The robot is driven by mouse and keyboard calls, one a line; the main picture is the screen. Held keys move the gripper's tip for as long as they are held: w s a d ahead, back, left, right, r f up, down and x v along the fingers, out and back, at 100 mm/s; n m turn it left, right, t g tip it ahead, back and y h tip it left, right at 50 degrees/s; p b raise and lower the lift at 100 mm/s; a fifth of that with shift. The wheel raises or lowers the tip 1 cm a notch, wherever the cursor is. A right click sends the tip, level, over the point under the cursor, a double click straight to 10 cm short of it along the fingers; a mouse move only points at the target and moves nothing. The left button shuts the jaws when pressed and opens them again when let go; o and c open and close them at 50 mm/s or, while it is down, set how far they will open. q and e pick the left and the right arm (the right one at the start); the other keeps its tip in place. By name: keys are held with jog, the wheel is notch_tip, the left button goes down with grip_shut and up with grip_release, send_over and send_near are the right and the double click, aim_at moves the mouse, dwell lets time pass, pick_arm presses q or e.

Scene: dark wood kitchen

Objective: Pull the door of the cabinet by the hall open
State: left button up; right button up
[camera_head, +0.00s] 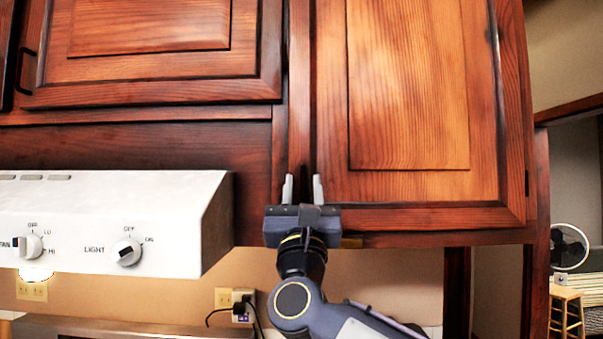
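The cabinet door (408,95) by the hall is a reddish-brown wood panel at the upper right. It looks shut, flush with its frame. A small dark hinge shows on its right edge. My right gripper (303,188) is raised at the door's lower left corner. Its two pale fingers point up and stand apart, with a gap between them. The fingers overlap the door's left edge and the frame strip beside it. A door handle cannot be made out clearly there. I cannot tell whether the fingers touch the wood. My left gripper is out of view.
A white range hood (110,220) with knobs sits left of my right gripper. Another wood cabinet door (150,85) with a dark handle is above it. An outlet (240,303) with plugged cords is below. The hall opens at right, with a fan (568,247) and a wooden stool (566,312).

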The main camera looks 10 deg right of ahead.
jog(key=shift+w+r, duration=0.2)
jog(key=shift+w, duration=0.05)
grip_shut()
